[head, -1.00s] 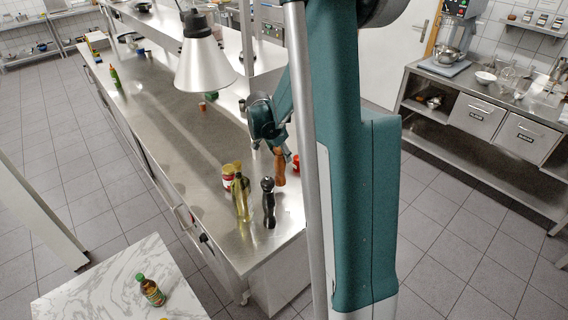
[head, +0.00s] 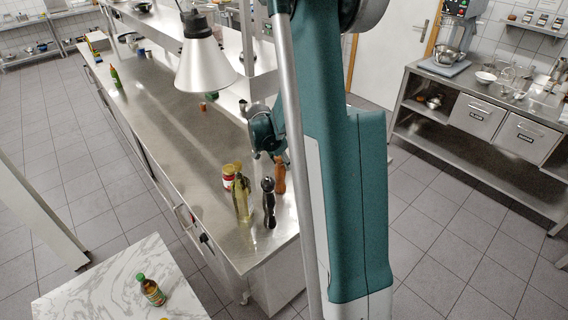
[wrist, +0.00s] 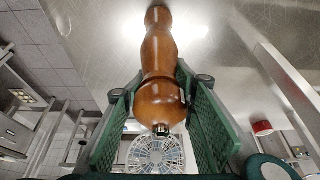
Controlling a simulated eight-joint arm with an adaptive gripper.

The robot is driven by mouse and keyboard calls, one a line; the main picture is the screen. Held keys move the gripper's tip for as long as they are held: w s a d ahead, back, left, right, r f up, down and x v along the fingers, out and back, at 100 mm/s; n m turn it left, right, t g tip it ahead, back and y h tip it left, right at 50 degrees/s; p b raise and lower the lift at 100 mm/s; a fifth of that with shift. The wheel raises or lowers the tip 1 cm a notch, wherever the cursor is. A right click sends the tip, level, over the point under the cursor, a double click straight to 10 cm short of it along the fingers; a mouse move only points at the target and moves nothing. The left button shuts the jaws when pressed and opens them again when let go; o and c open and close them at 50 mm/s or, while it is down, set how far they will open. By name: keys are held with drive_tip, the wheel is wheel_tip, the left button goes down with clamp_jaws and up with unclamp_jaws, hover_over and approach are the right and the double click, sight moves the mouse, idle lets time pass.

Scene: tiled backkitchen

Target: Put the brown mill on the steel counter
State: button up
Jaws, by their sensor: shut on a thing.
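The brown mill (head: 280,176) is a turned wooden mill at the near right end of the long steel counter (head: 165,125). In the wrist view the mill (wrist: 160,62) lies between the two green finger pads, with its knobbed end towards me and its far end against the view of the steel surface (wrist: 225,45). My gripper (head: 279,158) is shut on the mill near its top. I cannot tell whether the base touches the counter.
A black mill (head: 269,203), an oil bottle (head: 242,200) and a red-lidded jar (head: 228,177) stand close by on the left. A hanging lamp (head: 206,58) is above the counter. The counter's middle stretch is mostly clear.

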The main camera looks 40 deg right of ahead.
drive_tip(key=shift+f, duration=0.15)
drive_tip(key=o, duration=1.4)
drive_tip(key=shift+r, duration=0.25)
drive_tip(key=v, duration=1.1)
drive_tip(key=shift+r, duration=0.2)
drive_tip(key=shift+a+r, duration=0.15)
drive_tip(key=shift+r, duration=0.05)
